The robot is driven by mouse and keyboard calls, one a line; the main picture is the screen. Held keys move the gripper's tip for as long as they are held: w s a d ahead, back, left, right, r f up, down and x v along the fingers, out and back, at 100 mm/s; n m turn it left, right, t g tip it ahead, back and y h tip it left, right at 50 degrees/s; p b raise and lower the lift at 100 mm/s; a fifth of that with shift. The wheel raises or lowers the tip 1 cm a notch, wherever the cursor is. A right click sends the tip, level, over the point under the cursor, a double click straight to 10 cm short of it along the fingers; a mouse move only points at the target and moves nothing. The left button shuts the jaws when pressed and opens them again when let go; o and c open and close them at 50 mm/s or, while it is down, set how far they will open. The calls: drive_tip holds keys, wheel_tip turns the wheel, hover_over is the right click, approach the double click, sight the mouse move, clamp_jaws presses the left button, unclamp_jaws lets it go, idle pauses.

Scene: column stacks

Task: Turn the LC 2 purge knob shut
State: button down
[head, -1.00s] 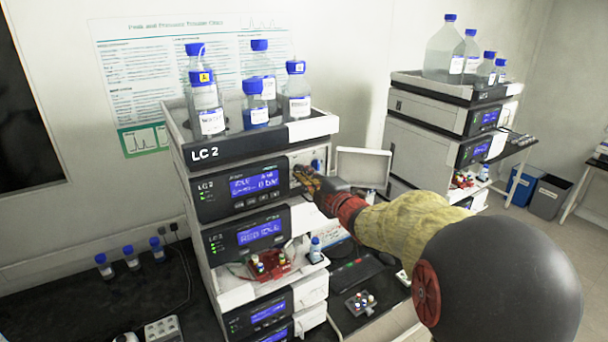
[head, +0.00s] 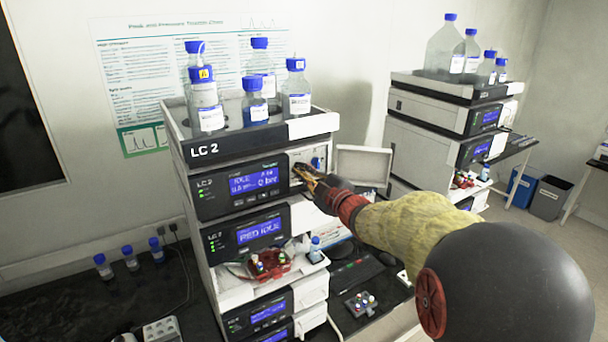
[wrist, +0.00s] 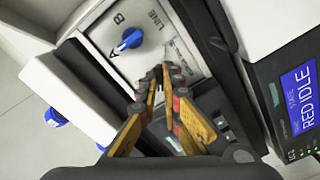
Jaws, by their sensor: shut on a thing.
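The LC 2 stack (head: 202,151) stands left of centre in the head view, with a lit blue pump display (head: 255,181) on its upper module. My gripper (head: 304,170) is at the right part of that module's front. In the wrist view my gripper (wrist: 167,70) has its orange fingertips close together at the pale valve panel (wrist: 102,40), shut on the purge knob. The fingers hide nearly all of that knob, so its angle cannot be read. A blue selector knob (wrist: 129,40) marked A and B, near the word LINE, sits apart from the fingertips.
Several blue-capped bottles (head: 255,109) stand in the tray on top of the stack. A lower module's screen (wrist: 302,91) is close by on the right in the wrist view. A pale open panel (head: 362,164) lies right of the stack. A second stack (head: 425,112) stands farther right.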

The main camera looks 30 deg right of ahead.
drive_tip(key=m, duration=0.5)
drive_tip(key=shift+m+p, duration=0.3)
drive_tip(key=shift+p, duration=0.05)
drive_tip(key=m+p, duration=0.2)
drive_tip(key=m, duration=0.3)
drive_tip(key=shift+f+m, duration=0.1)
drive_tip(key=shift+m, duration=0.2)
drive_tip(key=c, duration=2)
unclamp_jaws()
drive_tip(key=shift+s, duration=0.15)
drive_tip(key=s, duration=1.1)
drive_tip(key=shift+s+d, duration=0.2)
drive_tip(key=shift+s, duration=0.2)
